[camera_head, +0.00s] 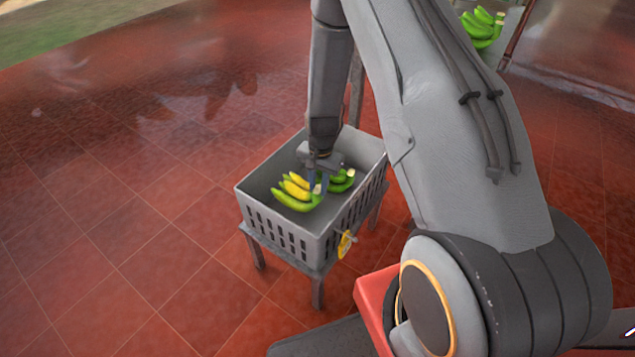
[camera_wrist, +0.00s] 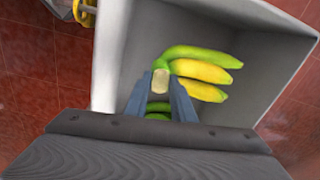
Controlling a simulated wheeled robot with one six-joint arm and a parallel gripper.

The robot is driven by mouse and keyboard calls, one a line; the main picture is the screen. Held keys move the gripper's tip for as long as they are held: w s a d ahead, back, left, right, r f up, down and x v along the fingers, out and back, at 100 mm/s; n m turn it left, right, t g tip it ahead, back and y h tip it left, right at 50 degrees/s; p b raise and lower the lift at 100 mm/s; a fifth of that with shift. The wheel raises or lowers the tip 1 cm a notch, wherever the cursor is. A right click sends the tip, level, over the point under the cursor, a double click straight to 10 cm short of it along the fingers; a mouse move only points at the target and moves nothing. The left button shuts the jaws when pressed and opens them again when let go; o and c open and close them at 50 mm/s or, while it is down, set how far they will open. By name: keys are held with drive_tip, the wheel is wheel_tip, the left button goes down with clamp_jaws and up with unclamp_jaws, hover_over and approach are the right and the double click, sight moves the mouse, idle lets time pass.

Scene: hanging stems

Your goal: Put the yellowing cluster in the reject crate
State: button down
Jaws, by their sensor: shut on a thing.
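The yellowing cluster (camera_head: 296,187) has green and yellow bananas and is inside the grey crate (camera_head: 255,207), in the head view. In the wrist view the cluster (camera_wrist: 203,72) shows one green and two yellow bananas to the right of the fingertips. My gripper (camera_head: 318,182) reaches down into the crate, its blue-grey fingers shut on the cluster's pale stem end. The fingers also show in the wrist view (camera_wrist: 160,88). Green bananas (camera_head: 341,181) show behind the fingers; I cannot tell whether they belong to the same cluster. Whether the cluster touches the crate floor is unclear.
The crate stands on a grey stand (camera_head: 317,290) with legs, on red floor tiles. More green bananas (camera_head: 482,27) are in another grey container at the top right. Open floor lies to the left.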

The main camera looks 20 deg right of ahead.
sight(319, 193)
wheel_tip(319, 193, down, 11)
drive_tip(key=b, duration=0.6)
drive_tip(key=shift+r+b, duration=0.15)
drive_tip(key=shift+b, duration=0.15)
drive_tip(key=shift+f, duration=0.4)
idle(0.5)
drive_tip(key=c, duration=1.4)
unclamp_jaws()
drive_tip(key=shift+c, duration=0.2)
wheel_tip(319, 193, up, 8)
drive_tip(key=shift+s+d+r, duration=0.1)
drive_tip(key=shift+d, duration=0.05)
wheel_tip(319, 193, up, 17)
drive_tip(key=p, duration=1.2)
